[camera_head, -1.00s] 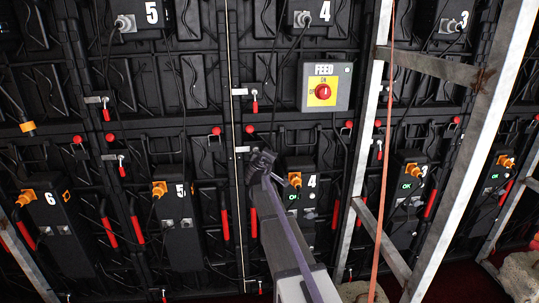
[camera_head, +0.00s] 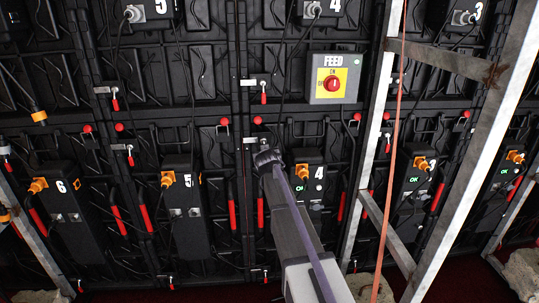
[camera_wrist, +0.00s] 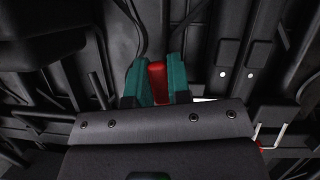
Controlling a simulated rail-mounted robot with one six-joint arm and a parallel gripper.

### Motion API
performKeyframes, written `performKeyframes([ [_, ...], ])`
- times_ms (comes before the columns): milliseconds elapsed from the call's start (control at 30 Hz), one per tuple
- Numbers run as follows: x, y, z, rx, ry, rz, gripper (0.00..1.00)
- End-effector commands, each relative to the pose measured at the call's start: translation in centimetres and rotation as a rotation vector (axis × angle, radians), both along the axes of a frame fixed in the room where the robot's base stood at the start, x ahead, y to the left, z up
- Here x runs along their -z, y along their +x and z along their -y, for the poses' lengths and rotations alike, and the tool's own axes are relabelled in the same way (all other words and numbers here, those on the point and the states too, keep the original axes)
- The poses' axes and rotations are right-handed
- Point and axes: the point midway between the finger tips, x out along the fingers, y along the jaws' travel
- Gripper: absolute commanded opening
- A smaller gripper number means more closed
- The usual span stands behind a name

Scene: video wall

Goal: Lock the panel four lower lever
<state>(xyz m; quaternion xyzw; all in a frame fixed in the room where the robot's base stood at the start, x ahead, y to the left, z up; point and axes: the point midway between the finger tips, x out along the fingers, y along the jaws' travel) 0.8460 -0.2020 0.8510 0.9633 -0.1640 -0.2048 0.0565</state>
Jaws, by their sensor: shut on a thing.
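My gripper (camera_head: 268,158) is at the latch at the upper left of the lower panel marked 4 (camera_head: 312,185). The latch's pale metal plate (camera_head: 250,140) shows just above it. In the wrist view my gripper's teal fingers (camera_wrist: 157,84) are shut on the red lever handle (camera_wrist: 158,82), which stands between them. In the head view the lever is hidden behind my gripper, so I cannot tell its angle there. Part of a pale plate (camera_wrist: 205,99) shows beside the right finger.
A grey FEED box (camera_head: 333,79) with a red knob on yellow hangs above right. A metal ladder frame (camera_head: 450,62) and an orange strap (camera_head: 390,170) stand to the right. Another red lever (camera_head: 263,88) hangs above. Cables and red handles cover the wall.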

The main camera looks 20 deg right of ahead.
Motion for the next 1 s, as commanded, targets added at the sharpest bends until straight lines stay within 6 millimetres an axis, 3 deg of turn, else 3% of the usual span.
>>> performKeyframes([
  [367, 0.09, 0.21, -0.80, 0.001, 0.161, 0.049, 0.00],
  [900, 0.08, 0.27, -0.94, 0.001, 0.187, 0.057, 0.00],
  [933, 0.08, 0.27, -0.94, 0.001, 0.186, 0.057, 0.21],
  [1000, 0.08, 0.27, -0.94, 0.001, 0.186, 0.057, 0.28],
])
